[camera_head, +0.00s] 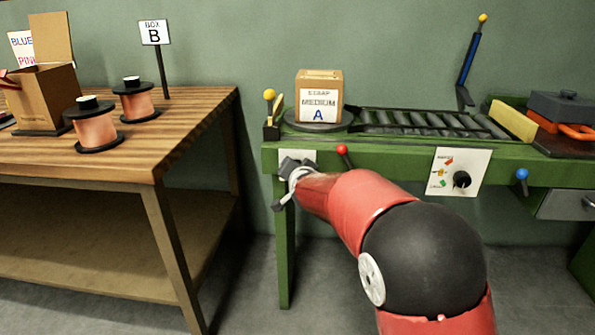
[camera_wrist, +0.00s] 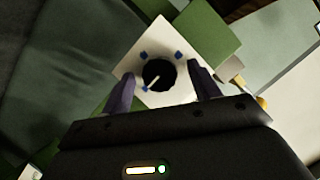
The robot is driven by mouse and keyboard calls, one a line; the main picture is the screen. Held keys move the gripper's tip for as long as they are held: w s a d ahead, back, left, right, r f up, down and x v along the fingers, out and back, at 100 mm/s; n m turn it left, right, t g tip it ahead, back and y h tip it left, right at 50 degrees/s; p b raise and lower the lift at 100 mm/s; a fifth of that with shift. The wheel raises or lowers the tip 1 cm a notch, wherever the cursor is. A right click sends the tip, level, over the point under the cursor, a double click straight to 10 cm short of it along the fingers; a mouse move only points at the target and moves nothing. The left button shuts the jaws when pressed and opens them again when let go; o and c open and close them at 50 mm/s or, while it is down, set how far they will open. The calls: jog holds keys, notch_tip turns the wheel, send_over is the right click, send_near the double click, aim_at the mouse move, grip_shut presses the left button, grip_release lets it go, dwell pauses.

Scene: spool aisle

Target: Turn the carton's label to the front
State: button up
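The carton (camera_head: 319,90) stands upright on a round dark turntable (camera_head: 338,124) at the left end of the green bench. Its white label (camera_head: 318,106), reading "MEDIUM A" under a blurred line, faces my head camera. My gripper (camera_head: 290,183) is low at the bench's front left, by a white plate (camera_head: 312,156). In the wrist view, my gripper (camera_wrist: 165,82) has its two fingers apart, one on each side of a black knob (camera_wrist: 158,74). The knob has a pale pointer and sits on a white plate with blue marks. Gaps show between fingers and knob; contact is not visible.
A roller track (camera_head: 430,122) runs right of the turntable. A yellow-knobbed lever (camera_head: 269,100) and red ball knob (camera_head: 342,150) are near my gripper. Another dial panel (camera_head: 459,172) is further right. A wooden table (camera_head: 190,120) with spools stands left, across a gap.

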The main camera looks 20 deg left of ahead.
jog(key=shift+s, duration=0.1)
jog(key=v, duration=0.7)
jog(key=shift+s+d, duration=0.2)
jog(key=shift+s, duration=0.05)
jog(key=shift+r, duration=0.1)
jog(key=s+d+r+g, duration=0.1)
jog(key=s+d, duration=0.2)
jog(key=d, duration=0.4)
jog(key=s+d+r+n+g+h, duration=0.1)
jog(key=s+d, duration=0.3)
jog(key=d, duration=0.3)
jog(key=s+d+r+g, duration=0.1)
jog(key=s+d, duration=0.2)
jog(key=d, duration=0.4)
jog(key=s+d+f+g+h, duration=0.2)
jog(key=s+d+f, duration=0.1)
jog(key=s+d, duration=0.4)
jog(key=s+d+f+g+h, duration=0.2)
jog(key=s+d, duration=0.6)
jog(key=s, duration=0.6)
jog(key=shift+s+d+f+n+h, duration=0.2)
jog(key=shift+f+n+h, duration=0.3)
jog(key=shift+f, duration=0.45)
